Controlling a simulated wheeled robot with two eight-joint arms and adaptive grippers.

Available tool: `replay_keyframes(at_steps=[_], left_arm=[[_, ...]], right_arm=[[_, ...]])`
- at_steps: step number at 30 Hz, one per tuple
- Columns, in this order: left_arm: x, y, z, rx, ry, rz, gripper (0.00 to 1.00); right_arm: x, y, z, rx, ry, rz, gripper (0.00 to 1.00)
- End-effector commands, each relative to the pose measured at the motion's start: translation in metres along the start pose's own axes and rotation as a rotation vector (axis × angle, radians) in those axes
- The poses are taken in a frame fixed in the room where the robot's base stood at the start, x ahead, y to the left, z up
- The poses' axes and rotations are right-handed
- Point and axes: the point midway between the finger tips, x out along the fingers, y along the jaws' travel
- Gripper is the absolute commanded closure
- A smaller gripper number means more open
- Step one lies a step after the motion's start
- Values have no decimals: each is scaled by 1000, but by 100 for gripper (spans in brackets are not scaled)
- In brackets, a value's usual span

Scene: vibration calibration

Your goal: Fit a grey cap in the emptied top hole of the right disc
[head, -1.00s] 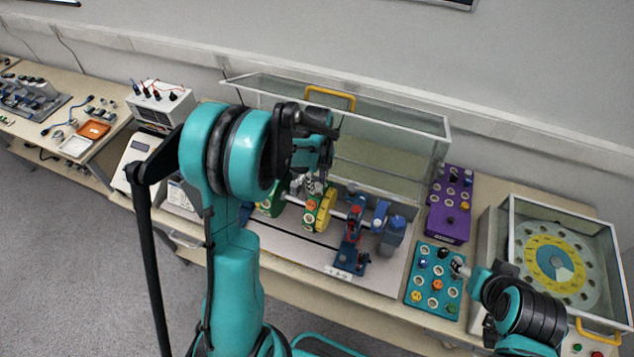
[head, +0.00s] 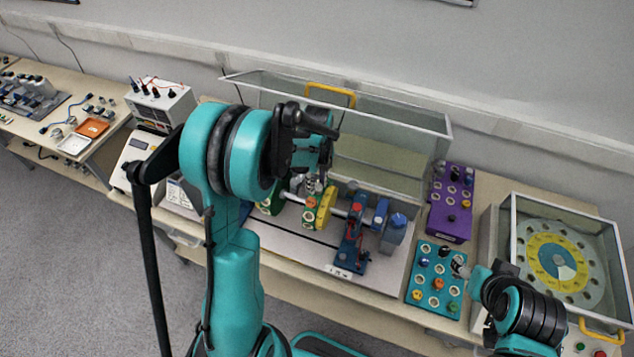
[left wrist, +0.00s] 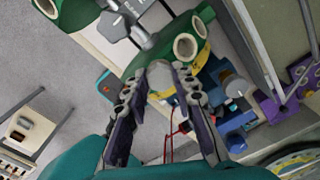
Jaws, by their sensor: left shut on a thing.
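The right disc (head: 328,208), green with a yellow part, stands on the shaft of the bench rig. It also shows in the left wrist view (left wrist: 203,57), with pale-rimmed holes facing the camera. My left gripper (head: 317,185) is over the top of this disc, pointing down. In the left wrist view its fingertips (left wrist: 162,72) are shut on a grey cap (left wrist: 161,80), right at the disc's edge. I cannot tell whether the cap is inside the top hole, as the fingers hide it.
The teal block (head: 419,276) holds several caps in holes. A purple block (head: 447,222) stands behind it. A clear cover with a yellow handle (head: 331,94) stands behind the rig. A glass-sided box with a round dial (head: 557,262) is at the right.

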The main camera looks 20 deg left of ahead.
Motion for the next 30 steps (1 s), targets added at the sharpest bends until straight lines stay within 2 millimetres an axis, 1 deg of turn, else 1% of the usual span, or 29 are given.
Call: replay_keyframes(at_steps=[10, 12, 13, 14, 21, 24, 26, 29, 30], left_arm=[[6, 0, 0, 0, 0, 0, 82], [5, 0, 0, 0, 0, 0, 61], [5, 0, 0, 0, 0, 0, 53], [5, 0, 0, 0, 0, 0, 50], [5, 0, 0, 0, 0, 0, 50], [2, 0, 0, 0, 0, 0, 50], [-4, 0, 0, 0, 0, 0, 50], [-20, 0, 0, 0, 0, 0, 50], [-28, 0, 0, 0, 0, 0, 50]], right_arm=[[4, 0, 3, 0, 0, 0, 41], [4, 0, 3, 0, 0, 0, 41], [4, 0, 3, 0, 0, 0, 41], [4, 0, 3, 0, 0, 0, 41], [4, 0, 3, 0, 0, 0, 41], [4, 0, 3, 0, 0, 0, 41], [4, 0, 3, 0, 0, 0, 41], [4, 0, 3, 0, 0, 0, 41], [4, 0, 3, 0, 0, 0, 41]])
